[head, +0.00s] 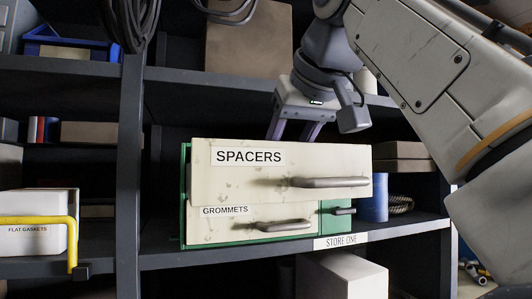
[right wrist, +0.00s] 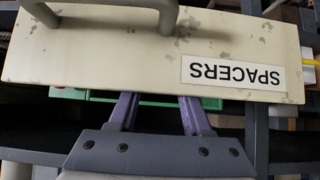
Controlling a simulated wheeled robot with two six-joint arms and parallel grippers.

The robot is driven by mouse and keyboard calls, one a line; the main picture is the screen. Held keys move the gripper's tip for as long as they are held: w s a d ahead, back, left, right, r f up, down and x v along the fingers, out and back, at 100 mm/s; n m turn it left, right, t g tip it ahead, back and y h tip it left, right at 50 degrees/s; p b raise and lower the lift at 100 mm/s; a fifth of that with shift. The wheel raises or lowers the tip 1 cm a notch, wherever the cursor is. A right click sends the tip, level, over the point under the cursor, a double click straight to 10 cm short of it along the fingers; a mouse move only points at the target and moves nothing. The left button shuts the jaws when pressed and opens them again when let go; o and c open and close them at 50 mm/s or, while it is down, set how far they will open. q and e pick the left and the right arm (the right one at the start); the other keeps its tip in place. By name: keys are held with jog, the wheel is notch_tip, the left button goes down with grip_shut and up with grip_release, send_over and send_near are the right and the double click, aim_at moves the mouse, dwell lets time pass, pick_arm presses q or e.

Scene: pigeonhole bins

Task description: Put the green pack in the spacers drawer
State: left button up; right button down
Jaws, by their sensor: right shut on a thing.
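The cream spacers drawer (head: 230,173) stands pulled out, its front forward of the grommets drawer (head: 225,228) below. Its labelled front (right wrist: 120,60) fills the top of the right wrist view, upside down. My right gripper (head: 293,131) reaches down behind the top edge of that front, its fingertips hidden by it. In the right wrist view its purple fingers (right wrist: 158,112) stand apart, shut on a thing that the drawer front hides. Green shows around the fingers; I cannot tell pack from cabinet there. My left gripper is out of view.
The green cabinet (head: 184,190) stands on a dark shelf marked STORE ONE. A white flat gaskets bin (head: 35,205) with a yellow handle is at left. A blue cylinder (head: 373,208) and boxes (head: 400,150) are at right. A dark upright (head: 130,150) divides the bays.

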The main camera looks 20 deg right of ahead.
dwell(0.4)
jog(key=shift+c, duration=1.3)
grip_release()
jog(key=shift+o, duration=0.3)
jog(key=shift+o, duration=1)
jog(key=shift+r, duration=0.2)
jog(key=shift+r+p, duration=2.75)
jog(key=shift+p, duration=0.3)
jog(key=shift+r+p, duration=1.05)
jog(key=shift+r, duration=0.3)
